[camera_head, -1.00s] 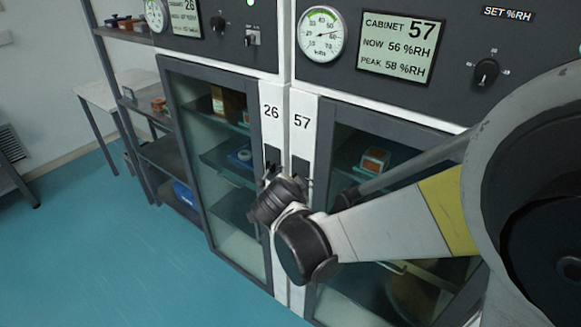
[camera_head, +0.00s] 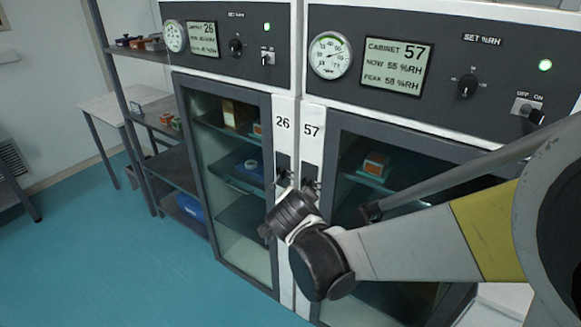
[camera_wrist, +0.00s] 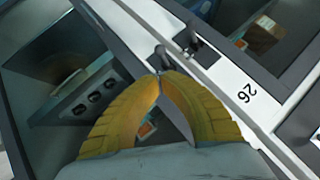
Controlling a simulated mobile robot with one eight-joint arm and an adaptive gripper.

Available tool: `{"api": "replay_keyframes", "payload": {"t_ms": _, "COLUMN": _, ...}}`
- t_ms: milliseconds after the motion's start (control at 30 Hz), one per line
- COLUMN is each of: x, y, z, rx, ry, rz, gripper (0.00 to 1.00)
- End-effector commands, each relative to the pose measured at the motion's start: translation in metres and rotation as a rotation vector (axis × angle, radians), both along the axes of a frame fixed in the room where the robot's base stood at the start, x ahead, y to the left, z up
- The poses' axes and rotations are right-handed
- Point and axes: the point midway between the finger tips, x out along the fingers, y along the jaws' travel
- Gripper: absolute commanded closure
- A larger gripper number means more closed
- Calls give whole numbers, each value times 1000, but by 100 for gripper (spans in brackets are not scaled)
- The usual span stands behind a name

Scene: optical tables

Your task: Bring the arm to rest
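My arm reaches in from the right in the head view, and its black wrist (camera_head: 322,262) is in front of the cabinet fronts, near the handles between doors 26 and 57. My gripper (camera_wrist: 161,77) shows in the wrist view with its two yellow fingers brought together at the tips. No held object shows between them; a small orange item shows through the gap from behind. A dark door handle (camera_wrist: 159,58) is right by the tips, and I cannot tell whether they touch it. The fingertips are hidden in the head view.
Cabinet 26 (camera_head: 283,200) and cabinet 57 (camera_head: 311,165) stand side by side, their glass doors looking shut. Cabinet 57's display (camera_head: 394,67) reads 55 %RH now. An open shelf rack (camera_head: 172,163) and a white table (camera_head: 108,105) stand left. Blue floor (camera_head: 110,260) is free at left.

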Motion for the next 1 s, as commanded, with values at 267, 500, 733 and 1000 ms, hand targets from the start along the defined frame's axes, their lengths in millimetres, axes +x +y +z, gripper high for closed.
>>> {"api": "replay_keyframes", "payload": {"t_ms": 267, "x": -59, "y": -62, "z": 21, "rx": -167, "ry": 151, "rz": 129, "gripper": 100}}
{"api": "replay_keyframes", "payload": {"t_ms": 500, "x": -156, "y": -112, "z": 25, "rx": -349, "ry": 312, "rz": 396, "gripper": 100}}
{"api": "replay_keyframes", "payload": {"t_ms": 733, "x": -221, "y": -122, "z": 15, "rx": -455, "ry": 360, "rz": 612, "gripper": 100}}
{"api": "replay_keyframes", "payload": {"t_ms": 1000, "x": -236, "y": -122, "z": 13, "rx": -485, "ry": 364, "rz": 673, "gripper": 100}}
